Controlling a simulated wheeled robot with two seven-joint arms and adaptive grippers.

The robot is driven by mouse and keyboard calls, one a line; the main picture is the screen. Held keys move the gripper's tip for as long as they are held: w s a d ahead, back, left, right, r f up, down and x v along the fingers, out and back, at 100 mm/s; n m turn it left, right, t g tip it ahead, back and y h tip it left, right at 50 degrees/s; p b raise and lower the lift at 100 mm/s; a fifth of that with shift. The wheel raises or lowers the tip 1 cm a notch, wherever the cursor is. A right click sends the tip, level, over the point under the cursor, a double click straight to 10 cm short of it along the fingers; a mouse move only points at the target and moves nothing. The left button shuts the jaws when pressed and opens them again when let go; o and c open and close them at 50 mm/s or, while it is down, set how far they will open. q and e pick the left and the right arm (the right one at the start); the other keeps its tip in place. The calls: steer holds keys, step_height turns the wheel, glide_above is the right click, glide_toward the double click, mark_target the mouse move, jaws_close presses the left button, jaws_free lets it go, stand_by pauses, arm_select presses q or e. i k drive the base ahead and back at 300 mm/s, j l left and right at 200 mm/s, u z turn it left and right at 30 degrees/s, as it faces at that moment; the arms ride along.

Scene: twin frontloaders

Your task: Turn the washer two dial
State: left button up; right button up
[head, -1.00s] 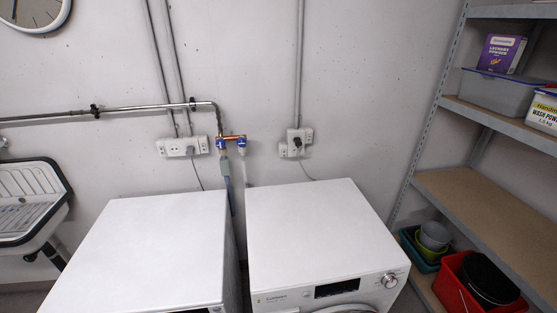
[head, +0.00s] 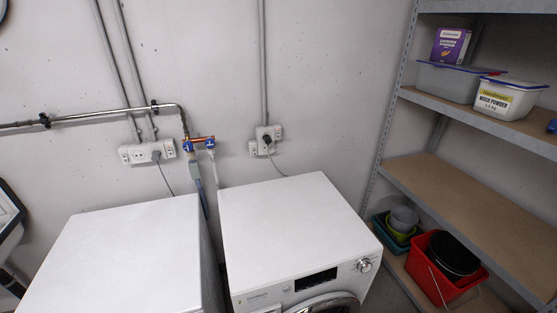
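Two white front-loading washers stand side by side against the wall. The right washer (head: 290,228) shows its top and the upper part of its front, with a dark display (head: 316,280) and a round silver dial (head: 364,265) near its right front corner. The top of its round door (head: 335,304) is cut by the lower edge. The left washer (head: 125,255) shows mainly its top; its front panel is out of view. I cannot tell from labels which one is washer two. Neither of my grippers is in the head view.
A metal shelf unit (head: 452,183) stands to the right, close to the right washer. A red bucket (head: 430,275) and bowls (head: 403,220) sit on its low shelf. Pipes and sockets (head: 148,152) are on the wall behind.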

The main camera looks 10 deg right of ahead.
mark_target(364, 266)
steer(key=l+z, duration=0.1)
steer(key=z, duration=0.65)
steer(key=i+l+z, duration=0.1)
steer(key=z, duration=0.25)
